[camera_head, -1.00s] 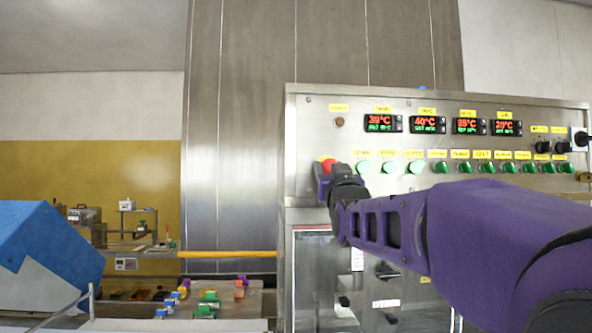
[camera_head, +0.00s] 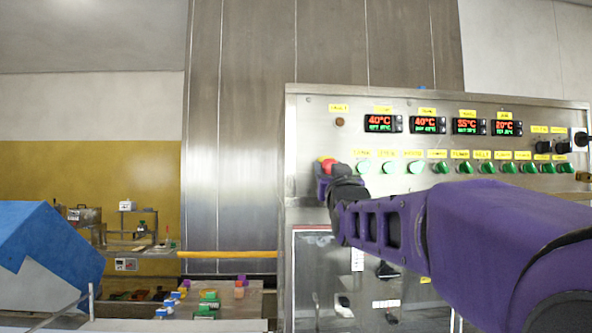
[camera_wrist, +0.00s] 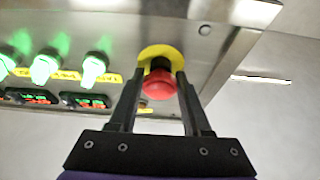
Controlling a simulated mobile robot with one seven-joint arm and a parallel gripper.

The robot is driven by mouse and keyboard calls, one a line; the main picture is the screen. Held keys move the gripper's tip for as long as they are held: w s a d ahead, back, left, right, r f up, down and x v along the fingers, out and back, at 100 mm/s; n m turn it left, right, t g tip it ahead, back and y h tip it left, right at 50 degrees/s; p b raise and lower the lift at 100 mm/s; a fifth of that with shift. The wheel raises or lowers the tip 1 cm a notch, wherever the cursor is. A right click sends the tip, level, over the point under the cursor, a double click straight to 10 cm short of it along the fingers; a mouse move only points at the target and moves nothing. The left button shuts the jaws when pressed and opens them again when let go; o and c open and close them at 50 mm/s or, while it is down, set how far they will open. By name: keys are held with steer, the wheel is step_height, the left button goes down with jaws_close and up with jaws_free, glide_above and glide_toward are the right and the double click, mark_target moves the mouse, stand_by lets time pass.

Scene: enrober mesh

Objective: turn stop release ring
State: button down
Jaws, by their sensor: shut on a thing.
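The red stop button (camera_wrist: 158,84) stands on a round yellow plate (camera_wrist: 160,52) at the corner of the steel control panel in the wrist view. My gripper (camera_wrist: 161,76) has one finger on each side of the red button and is shut on it. In the head view my gripper (camera_head: 325,178) is at the left part of the panel, and a bit of the red button (camera_head: 327,161) shows above it. The head view hides most of the button behind my gripper. I cannot make out a separate release ring.
A yellow bar (camera_head: 227,254) runs left of the cabinet. A conveyor-like table (camera_head: 245,300) with coloured pieces lies below.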

steer(key=shift+c, duration=1.7)
jaws_free()
steer(key=shift+s+f, duration=0.1)
steer(key=shift+f, duration=0.05)
